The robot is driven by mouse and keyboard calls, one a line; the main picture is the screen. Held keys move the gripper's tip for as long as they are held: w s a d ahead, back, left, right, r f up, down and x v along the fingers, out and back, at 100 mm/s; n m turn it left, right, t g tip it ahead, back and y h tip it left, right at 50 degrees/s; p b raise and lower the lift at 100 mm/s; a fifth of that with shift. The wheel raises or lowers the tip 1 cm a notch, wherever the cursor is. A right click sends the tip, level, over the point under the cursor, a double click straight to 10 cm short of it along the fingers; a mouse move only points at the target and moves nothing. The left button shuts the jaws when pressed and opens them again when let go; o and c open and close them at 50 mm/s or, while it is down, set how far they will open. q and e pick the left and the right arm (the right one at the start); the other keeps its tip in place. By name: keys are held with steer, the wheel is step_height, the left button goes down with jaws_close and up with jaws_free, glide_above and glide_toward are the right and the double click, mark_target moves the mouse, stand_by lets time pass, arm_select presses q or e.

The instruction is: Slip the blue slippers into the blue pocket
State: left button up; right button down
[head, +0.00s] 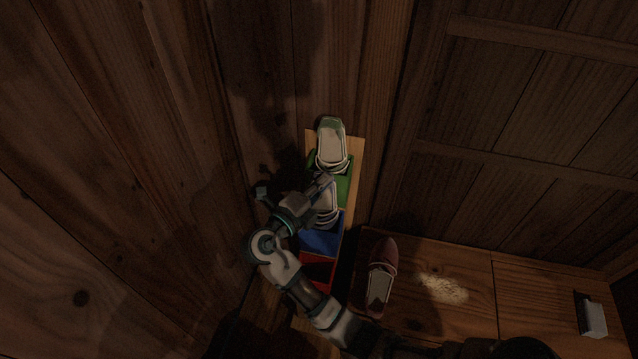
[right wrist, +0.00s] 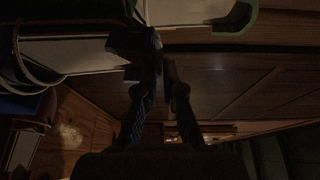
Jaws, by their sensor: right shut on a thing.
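A pale-soled slipper (head: 326,200), apparently the blue pair, stands in the blue pocket (head: 321,242) of the wall rack in the head view. Its lower part is hidden in the pocket. My right gripper (head: 323,184) is at the slipper's upper end, shut on it; the arm hides part of the pocket's left side. In the dark right wrist view, the fingers (right wrist: 160,80) are beside the slipper's pale sole (right wrist: 75,52), and the exact grip is hard to make out. My left gripper is not in view.
Green slippers (head: 332,143) stand in the green pocket (head: 343,188) just above. The red pocket (head: 318,270) is below and looks empty. A dark red slipper (head: 381,275) lies on the wooden cabinet top (head: 470,322) at right. Wooden walls close in the rack.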

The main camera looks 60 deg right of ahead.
steer(key=shift+a+r, duration=0.1)
steer(key=shift+r, duration=0.05)
steer(key=c, duration=1.7)
jaws_free()
steer(key=shift+a, duration=0.1)
steer(key=o, duration=0.5)
steer(key=shift+d, duration=0.2)
steer(key=a, duration=0.4)
steer(key=w+a, duration=0.1)
steer(key=a, duration=0.7)
steer(key=shift+w, duration=0.2)
